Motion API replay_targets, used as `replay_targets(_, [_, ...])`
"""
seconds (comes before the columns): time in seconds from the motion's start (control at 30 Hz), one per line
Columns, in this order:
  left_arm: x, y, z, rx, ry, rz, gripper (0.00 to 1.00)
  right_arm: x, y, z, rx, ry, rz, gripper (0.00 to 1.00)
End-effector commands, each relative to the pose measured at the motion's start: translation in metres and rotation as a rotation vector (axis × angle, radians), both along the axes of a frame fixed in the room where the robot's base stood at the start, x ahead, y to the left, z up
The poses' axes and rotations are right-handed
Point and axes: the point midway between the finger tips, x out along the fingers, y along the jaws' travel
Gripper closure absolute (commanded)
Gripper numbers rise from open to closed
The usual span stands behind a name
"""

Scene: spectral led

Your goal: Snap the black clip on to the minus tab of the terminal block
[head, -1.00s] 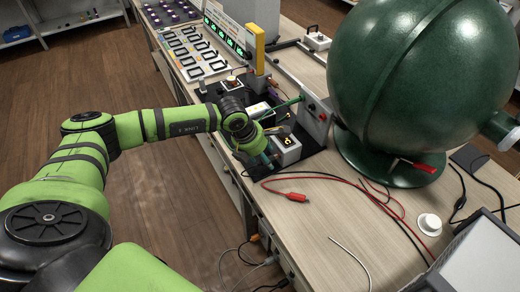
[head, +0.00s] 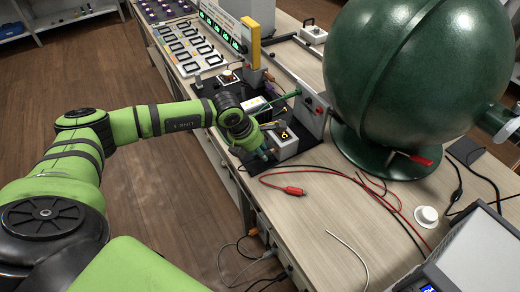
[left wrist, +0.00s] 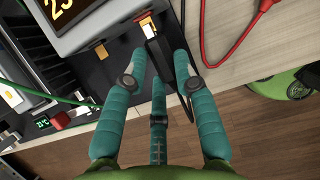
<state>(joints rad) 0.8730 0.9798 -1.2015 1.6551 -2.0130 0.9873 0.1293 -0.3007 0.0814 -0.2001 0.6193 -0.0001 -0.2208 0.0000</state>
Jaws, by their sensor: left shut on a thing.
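My left gripper (head: 266,151) is low at the near side of the grey terminal block (head: 287,150). The left wrist view shows the block (left wrist: 95,30) with a lit display and two gold tabs on its edge. My teal fingers (left wrist: 160,60) are shut on the black clip (left wrist: 157,50). The clip's nose is at the right gold tab (left wrist: 147,27), overlapping it in the picture; whether it grips the tab cannot be told. The left gold tab (left wrist: 101,51) is bare. A black lead runs back from the clip between the fingers. My right gripper is not in view.
A red clip (head: 293,190) with its lead lies on the bench (head: 310,225). The large green sphere (head: 415,75) stands to the right. A dark board (left wrist: 50,50) with modules adjoins the block. The bench's near edge runs below my left gripper.

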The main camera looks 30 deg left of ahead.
Motion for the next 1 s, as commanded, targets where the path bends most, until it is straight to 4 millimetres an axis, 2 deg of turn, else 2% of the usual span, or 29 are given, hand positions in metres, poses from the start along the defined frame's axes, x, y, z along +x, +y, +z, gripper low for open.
replay_targets(1.0, [-0.023,0.014,0.000,0.001,0.002,0.000,1.00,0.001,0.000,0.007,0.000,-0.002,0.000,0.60])
